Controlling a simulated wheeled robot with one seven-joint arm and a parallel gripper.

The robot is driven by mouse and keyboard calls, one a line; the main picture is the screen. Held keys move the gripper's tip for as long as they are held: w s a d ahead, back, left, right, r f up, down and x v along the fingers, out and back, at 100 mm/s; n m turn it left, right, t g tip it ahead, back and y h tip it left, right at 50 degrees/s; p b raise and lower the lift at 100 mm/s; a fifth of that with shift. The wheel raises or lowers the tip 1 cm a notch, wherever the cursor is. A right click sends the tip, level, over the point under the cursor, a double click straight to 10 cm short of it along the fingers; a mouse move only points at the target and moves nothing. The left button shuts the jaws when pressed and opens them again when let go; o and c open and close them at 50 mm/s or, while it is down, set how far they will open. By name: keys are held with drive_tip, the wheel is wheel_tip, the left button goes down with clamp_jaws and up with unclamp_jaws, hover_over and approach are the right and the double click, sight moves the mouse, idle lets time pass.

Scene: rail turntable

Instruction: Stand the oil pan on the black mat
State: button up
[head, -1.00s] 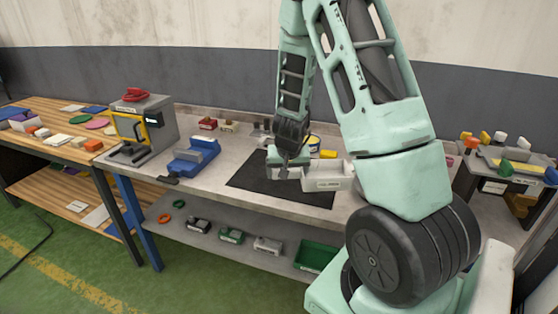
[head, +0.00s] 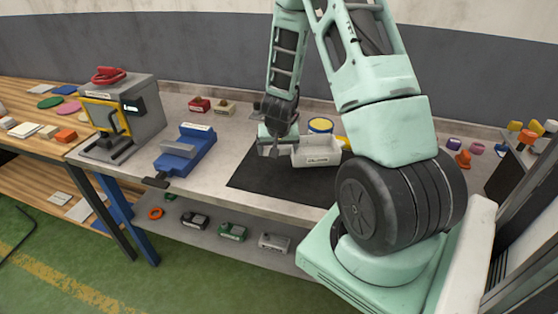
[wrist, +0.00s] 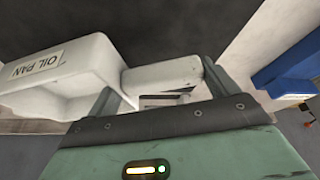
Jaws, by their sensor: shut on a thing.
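The oil pan (head: 317,153) is a white, open box-like pan with a label and a side handle. In the wrist view its label (wrist: 37,65) reads OIL PAN. My gripper (head: 274,148) is shut on the pan's handle, which shows between the two fingers in the wrist view (wrist: 163,76). The pan looks upright, in front of the rear part of the black mat (head: 270,180) in the head view. Whether its underside touches the mat I cannot tell. The mat's dark surface also shows in the wrist view (wrist: 180,22).
A blue vise (head: 186,153) stands left of the mat, with a grey yellow-framed machine (head: 122,115) beyond it. A yellow-topped tin (head: 320,125) is close behind the pan. Red and beige blocks sit at the bench's back. The mat's front part is clear.

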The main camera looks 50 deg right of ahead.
drive_tip(key=shift+f, duration=2.1)
drive_tip(key=shift+f, duration=0.2)
drive_tip(key=o, duration=1.1)
drive_tip(key=shift+r, duration=0.15)
